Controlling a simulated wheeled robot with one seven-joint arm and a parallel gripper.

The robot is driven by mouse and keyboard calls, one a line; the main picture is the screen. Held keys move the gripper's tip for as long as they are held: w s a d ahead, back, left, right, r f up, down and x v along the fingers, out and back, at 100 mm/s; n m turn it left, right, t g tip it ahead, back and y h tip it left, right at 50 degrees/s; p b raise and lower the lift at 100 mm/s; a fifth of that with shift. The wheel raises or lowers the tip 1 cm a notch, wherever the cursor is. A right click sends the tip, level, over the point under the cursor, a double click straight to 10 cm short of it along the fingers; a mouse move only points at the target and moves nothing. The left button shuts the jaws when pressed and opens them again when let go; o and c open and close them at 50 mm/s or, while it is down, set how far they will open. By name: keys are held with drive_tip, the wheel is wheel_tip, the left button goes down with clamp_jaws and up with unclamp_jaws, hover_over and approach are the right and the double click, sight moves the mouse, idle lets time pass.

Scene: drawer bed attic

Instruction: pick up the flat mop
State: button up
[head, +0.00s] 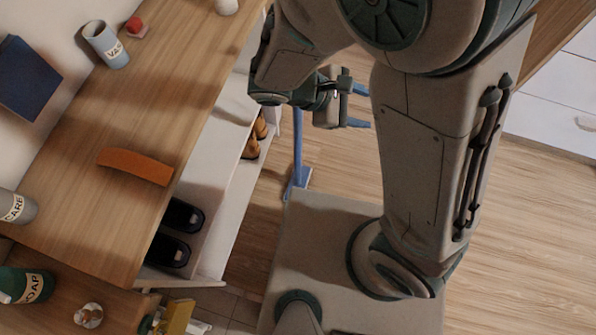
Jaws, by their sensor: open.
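The flat mop shows in the head view as a thin blue handle (298,140) standing nearly upright, with a flat blue head (299,178) on the floor. It is beside the white shelf unit and just behind my base in the picture. The upper part of its handle is hidden by my arm. My gripper (366,106) is open, with its two blue fingers pointing right. Nothing shows between the fingers. The mop handle is to the left of the fingers, on the wrist side, and apart from them.
White drawers (560,95) stand at right. Floor (530,220) at right is clear.

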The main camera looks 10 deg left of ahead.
drive_tip(key=s+a+f+n+t+y+b, duration=0.2)
drive_tip(key=a+f+n+t+y+b, duration=0.15)
drive_tip(key=a+f+n+t, duration=0.45)
drive_tip(key=s+a+f+n+t+y+b, duration=0.1)
drive_tip(key=a+f+n+t+y+b, duration=0.1)
drive_tip(key=a+f+n+t+b, duration=0.6)
drive_tip(key=w+d+r+g+p, duration=0.1)
drive_tip(key=w+r+g+p, duration=0.1)
drive_tip(key=w, duration=1)
drive_tip(key=shift+w+d+r+m+g+p, duration=0.2)
drive_tip(key=shift+r+m+g+p, duration=0.15)
drive_tip(key=shift+p, duration=0.35)
drive_tip(key=c, duration=1)
